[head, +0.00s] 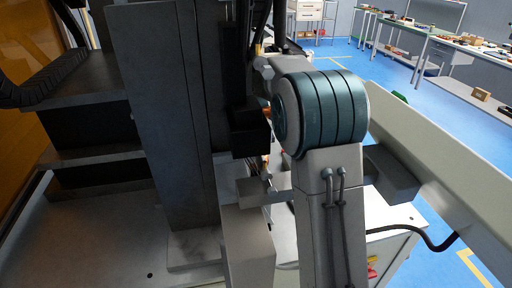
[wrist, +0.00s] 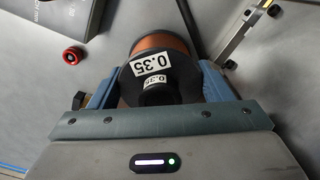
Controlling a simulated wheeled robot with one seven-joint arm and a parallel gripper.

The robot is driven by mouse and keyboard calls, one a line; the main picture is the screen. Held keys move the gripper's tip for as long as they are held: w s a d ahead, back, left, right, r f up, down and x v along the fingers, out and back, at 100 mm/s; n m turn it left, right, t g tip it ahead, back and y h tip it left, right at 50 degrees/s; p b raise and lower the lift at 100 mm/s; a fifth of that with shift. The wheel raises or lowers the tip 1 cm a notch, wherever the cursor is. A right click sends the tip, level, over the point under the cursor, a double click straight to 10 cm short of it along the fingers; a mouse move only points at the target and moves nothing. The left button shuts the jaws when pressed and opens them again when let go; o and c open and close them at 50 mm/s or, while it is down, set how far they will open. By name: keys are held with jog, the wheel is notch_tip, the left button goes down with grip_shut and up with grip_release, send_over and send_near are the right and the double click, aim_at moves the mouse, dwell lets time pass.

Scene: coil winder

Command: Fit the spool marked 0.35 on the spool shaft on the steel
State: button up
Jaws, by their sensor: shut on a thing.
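The spool marked 0.35 (wrist: 150,64) shows in the wrist view, with a dark flange, white labels and copper-coloured wire behind the flange. My gripper (wrist: 158,84) is shut on it, with a blue finger on each side. The flange and its dark hub face the wrist camera. In the head view my own arm hides the gripper and nearly all of the spool. I cannot make out the spool shaft for certain in either view.
A red knob (wrist: 74,57) sits on the grey surface left of the spool. A metal bar (wrist: 238,38) lies at the upper right of the wrist view. In the head view a tall dark machine column (head: 165,120) stands left of my arm. Benches (head: 450,50) stand far back right.

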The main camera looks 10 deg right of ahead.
jog(key=shift+f, duration=0.25)
jog(key=shift+f+b, duration=0.8)
jog(key=shift+f, duration=0.25)
jog(key=o, duration=1.5)
notch_tip(320, 180, up, 14)
jog(key=shift+f+p, duration=0.1)
jog(key=shift+p, duration=0.25)
